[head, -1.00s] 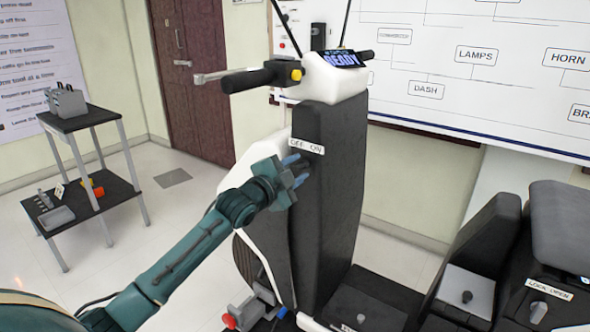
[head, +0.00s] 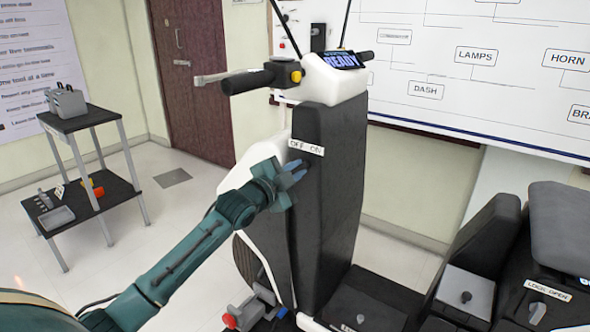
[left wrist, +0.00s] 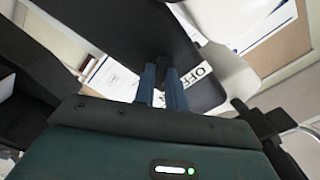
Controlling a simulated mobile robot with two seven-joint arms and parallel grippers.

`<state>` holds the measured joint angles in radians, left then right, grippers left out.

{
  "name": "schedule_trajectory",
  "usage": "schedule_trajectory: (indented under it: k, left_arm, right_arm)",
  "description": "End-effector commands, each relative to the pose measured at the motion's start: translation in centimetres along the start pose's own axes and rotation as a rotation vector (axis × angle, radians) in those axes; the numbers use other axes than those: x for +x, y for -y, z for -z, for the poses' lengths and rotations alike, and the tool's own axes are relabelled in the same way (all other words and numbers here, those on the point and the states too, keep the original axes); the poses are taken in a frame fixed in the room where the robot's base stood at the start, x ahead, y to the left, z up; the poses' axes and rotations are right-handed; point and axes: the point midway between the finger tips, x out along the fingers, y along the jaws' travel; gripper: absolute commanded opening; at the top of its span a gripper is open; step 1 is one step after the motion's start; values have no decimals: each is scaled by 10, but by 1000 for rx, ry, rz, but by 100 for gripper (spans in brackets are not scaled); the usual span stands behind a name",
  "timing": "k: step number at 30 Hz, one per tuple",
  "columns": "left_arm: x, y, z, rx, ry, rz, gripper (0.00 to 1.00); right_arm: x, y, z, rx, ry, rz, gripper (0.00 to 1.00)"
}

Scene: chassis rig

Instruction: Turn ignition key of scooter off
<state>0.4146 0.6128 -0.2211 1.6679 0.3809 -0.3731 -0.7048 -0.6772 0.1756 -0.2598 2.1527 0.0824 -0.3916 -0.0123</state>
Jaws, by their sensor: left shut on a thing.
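The scooter's dark front panel (head: 330,200) carries a white OFF ON label (head: 306,147); part of the label, reading OFF, shows in the left wrist view (left wrist: 201,73). My left gripper (head: 298,171) is at the panel just below the label, its blue fingers pointing at it. In the left wrist view the fingers (left wrist: 163,85) are shut on a small dark piece, the ignition key (left wrist: 163,66), at the panel. In the head view the key is mostly hidden by the fingers, and its exact angle cannot be told. The dash display (head: 342,60) is lit and reads READY.
The handlebar (head: 250,80) with its brake lever is above my left arm. A small shelf cart (head: 90,121) stands at the left. The scooter's seat (head: 560,225) and a LOCK OPEN label (head: 549,290) are at the right. The floor between cart and scooter is clear.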

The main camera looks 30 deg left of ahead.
Motion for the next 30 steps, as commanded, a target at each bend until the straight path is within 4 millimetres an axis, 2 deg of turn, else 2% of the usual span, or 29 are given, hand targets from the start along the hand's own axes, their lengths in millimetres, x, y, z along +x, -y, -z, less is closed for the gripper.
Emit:
schedule_trajectory:
  k: [15, 23, 30]
  left_arm:
    - [0, 2, 2, -408, 2, -2, 0]
    - [0, 1, 1, -650, 3, -2, 0]
    - [0, 0, 1, -834, 3, -2, 0]
  right_arm:
    - [-16, 1, 19, -69, 36, -10, 36]
    - [-20, -9, 17, -60, 71, -39, 36]
    - [-22, -10, 19, -38, 85, -52, 36]
